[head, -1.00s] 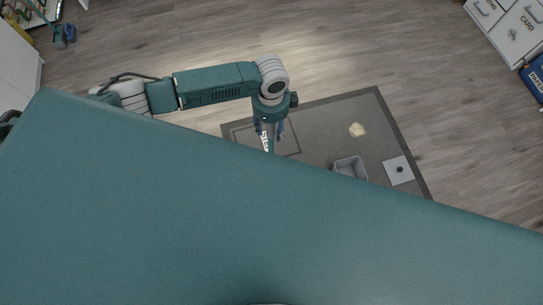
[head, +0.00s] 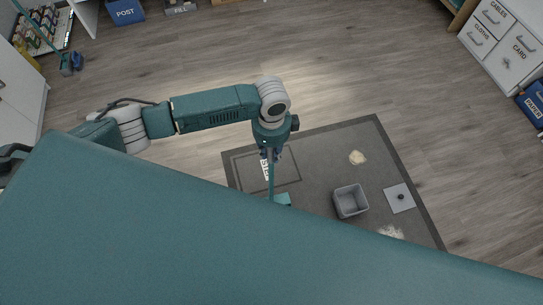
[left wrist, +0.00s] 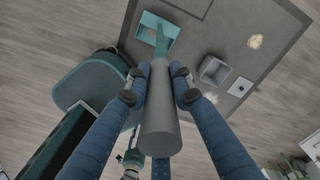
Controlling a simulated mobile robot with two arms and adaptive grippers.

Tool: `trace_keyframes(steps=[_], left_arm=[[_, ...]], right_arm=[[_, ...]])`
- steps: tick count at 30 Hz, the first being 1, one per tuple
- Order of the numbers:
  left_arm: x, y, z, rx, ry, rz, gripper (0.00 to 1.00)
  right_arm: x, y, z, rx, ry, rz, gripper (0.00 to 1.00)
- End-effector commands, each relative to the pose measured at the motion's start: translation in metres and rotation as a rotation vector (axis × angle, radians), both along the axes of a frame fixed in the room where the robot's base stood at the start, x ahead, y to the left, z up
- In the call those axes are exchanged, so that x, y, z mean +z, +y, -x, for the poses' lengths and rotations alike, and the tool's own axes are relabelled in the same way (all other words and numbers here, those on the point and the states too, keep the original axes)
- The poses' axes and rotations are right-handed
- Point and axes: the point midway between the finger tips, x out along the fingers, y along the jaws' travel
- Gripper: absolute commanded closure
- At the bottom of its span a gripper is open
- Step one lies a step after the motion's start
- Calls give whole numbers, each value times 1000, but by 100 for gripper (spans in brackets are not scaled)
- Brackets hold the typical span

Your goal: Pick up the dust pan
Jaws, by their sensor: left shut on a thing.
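The dust pan is teal with a long handle; its pan (left wrist: 157,30) shows at the top of the left wrist view, and the grey grip of the handle (left wrist: 160,125) runs toward that camera. My left gripper (left wrist: 158,82) is shut on this grip, one finger on each side. In the head view my left gripper (head: 270,154) hangs over the grey mat, and a teal part of the dust pan (head: 282,198) shows below it, partly hidden by my body. I cannot tell whether the pan touches the mat.
The grey mat (head: 322,150) carries a grey bin (head: 350,201), a light square plate with a dark knob (head: 399,198), a beige pile (head: 357,157) and a pale pile (head: 391,232). White drawers (head: 505,38) stand at the upper right.

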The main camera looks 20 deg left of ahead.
Motion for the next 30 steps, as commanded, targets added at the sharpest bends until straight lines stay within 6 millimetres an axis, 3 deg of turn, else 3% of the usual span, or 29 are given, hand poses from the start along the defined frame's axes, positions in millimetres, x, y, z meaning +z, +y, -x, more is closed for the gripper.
trace_keyframes(steps=[9, 15, 21, 30], left_arm=[[93, -1, -3, -1, -9, 4, 100], [137, -1, -2, -1, -7, 2, 100], [161, -1, -2, 1, -4, 3, 100], [167, -1, -1, 0, -2, 2, 100]], right_arm=[[5, 0, 0, 0, 0, 0, 60], [6, 0, 0, 0, -1, 0, 60], [6, 0, 0, 0, -1, 0, 60], [6, 0, 0, 0, -1, 0, 60]])
